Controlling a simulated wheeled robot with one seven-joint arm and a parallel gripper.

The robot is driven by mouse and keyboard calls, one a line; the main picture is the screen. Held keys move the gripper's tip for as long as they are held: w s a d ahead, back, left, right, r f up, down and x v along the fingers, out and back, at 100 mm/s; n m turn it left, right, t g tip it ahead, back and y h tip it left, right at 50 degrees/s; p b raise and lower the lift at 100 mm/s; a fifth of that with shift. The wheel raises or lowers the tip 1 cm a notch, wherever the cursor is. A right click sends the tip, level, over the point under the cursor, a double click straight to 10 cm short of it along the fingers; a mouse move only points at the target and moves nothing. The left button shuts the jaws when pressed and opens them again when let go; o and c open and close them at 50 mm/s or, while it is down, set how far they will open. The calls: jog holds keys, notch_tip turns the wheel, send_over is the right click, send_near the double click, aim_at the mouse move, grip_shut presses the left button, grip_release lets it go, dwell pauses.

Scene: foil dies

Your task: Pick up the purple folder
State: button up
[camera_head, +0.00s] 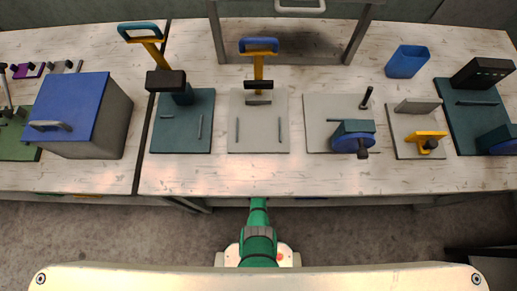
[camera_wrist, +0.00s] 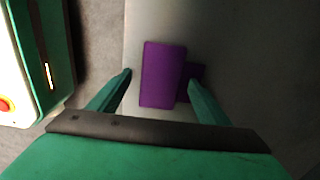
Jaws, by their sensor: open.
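The purple folder (camera_wrist: 162,75) shows in the wrist view as a flat upright rectangle over a pale grey surface. A smaller, darker purple part shows at its right side, partly behind my right finger. My gripper (camera_wrist: 160,80) is open, with one green finger on each side of the folder. The left finger appears apart from it. I cannot tell whether the right finger touches it. In the head view my green arm reaches to the front edge of the workbench, and my gripper and this folder are hidden.
The workbench (camera_head: 220,174) holds a blue-lidded grey box (camera_head: 104,118), several lever presses on plates, and a blue cup (camera_head: 407,62). A small purple item (camera_head: 29,70) lies at the far left. Bare wood runs along the bench's front.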

jog(key=shift+c, duration=0.3)
jog(key=c, duration=1.1)
jog(key=shift+r, duration=0.15)
